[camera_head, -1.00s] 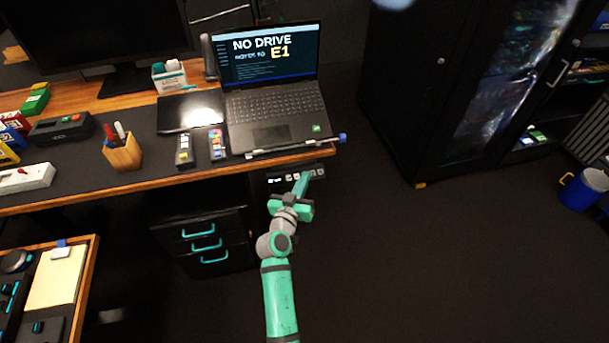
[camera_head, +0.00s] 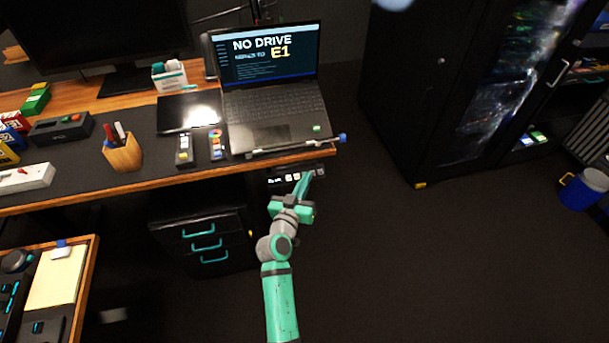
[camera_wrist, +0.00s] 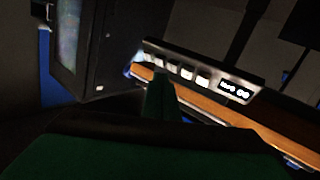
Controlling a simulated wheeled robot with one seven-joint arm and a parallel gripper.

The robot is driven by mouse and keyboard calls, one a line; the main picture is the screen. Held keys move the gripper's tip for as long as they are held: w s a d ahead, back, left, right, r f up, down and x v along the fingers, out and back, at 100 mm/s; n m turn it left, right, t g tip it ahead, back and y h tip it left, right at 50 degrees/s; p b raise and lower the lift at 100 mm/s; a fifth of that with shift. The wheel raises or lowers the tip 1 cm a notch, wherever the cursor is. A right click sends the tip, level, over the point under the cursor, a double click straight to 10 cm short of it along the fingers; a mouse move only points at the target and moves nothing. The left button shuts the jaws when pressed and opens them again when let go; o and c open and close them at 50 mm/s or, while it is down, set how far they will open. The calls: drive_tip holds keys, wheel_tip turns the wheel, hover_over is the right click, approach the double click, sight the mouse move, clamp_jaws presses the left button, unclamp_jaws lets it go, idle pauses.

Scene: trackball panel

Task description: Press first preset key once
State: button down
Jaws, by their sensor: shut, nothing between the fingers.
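A black control panel (camera_head: 283,179) is mounted under the desk's front edge, below the laptop. It also shows in the wrist view (camera_wrist: 212,68), tilted, with a lit display (camera_wrist: 235,88) at one end and a row of several pale keys (camera_wrist: 187,73) beside it. The key labels are too small to read. My gripper (camera_head: 306,180) is shut and empty, its green fingers pointing at the panel and covering part of its right side in the head view. In the wrist view its fingertips (camera_wrist: 160,90) stand in front of the key row. I cannot tell whether they touch a key.
The wooden desk edge (camera_head: 200,177) runs just above the panel. A laptop (camera_head: 270,90) shows "NO DRIVE" and "E1". A drawer unit (camera_head: 203,240) stands left of my arm, and a dark cabinet (camera_head: 420,90) stands right.

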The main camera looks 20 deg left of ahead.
drive_tip(key=shift+s+d+r, duration=0.55)
drive_tip(key=shift+s+r, duration=0.25)
drive_tip(key=shift+s+d+r, duration=0.5)
drive_tip(key=shift+s+r, duration=0.3)
